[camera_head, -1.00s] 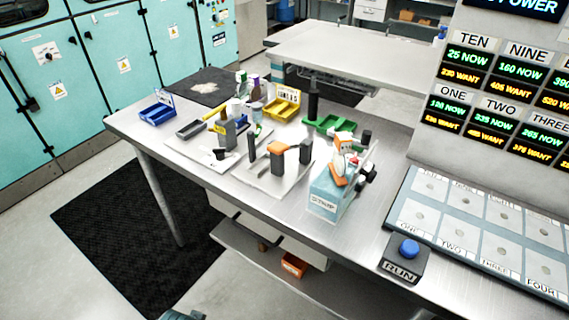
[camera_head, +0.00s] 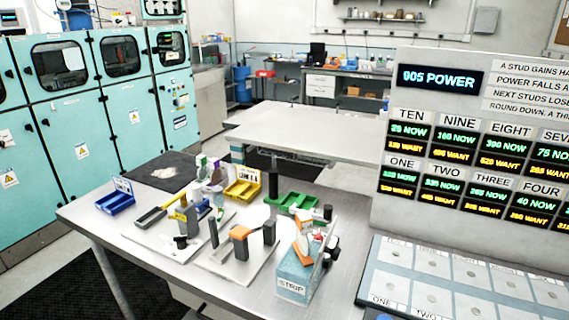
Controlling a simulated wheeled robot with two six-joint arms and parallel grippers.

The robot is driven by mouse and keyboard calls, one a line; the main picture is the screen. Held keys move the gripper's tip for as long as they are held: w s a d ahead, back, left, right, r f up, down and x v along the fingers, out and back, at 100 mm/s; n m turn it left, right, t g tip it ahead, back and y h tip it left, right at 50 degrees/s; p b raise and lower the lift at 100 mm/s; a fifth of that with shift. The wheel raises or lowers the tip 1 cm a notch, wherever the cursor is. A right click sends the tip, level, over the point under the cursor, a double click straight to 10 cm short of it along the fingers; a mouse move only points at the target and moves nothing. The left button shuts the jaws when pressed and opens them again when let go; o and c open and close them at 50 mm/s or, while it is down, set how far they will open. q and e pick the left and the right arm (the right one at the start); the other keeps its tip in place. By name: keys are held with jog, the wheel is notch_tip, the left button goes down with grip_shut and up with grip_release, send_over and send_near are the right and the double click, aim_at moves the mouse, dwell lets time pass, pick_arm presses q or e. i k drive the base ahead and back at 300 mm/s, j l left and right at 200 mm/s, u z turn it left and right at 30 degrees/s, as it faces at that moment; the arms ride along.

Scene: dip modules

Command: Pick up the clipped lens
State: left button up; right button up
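I cannot make out a clipped lens for certain; anything that small is too tiny to tell here. A yellow bin (camera_head: 243,190) at the back of the steel workbench has a label that seems to start with "LENS"; its contents are not clear. In front of it are small bottles and fixtures (camera_head: 207,178), and a pale plate (camera_head: 228,262) carrying dark posts and an orange-topped block (camera_head: 239,233). Neither of my grippers is in view.
A blue bin (camera_head: 115,203) stands left and a green tray (camera_head: 291,203) right on the workbench (camera_head: 160,277). A light-blue "STRIP" box (camera_head: 294,279) sits near the front edge. A display panel (camera_head: 470,150) and labelled pad board (camera_head: 480,283) fill the right.

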aim_at(303, 223)
jog(key=k+l+z, duration=0.35)
jog(key=k+z, duration=0.15)
jog(key=k+l+z, duration=0.5)
jog(key=i, duration=0.05)
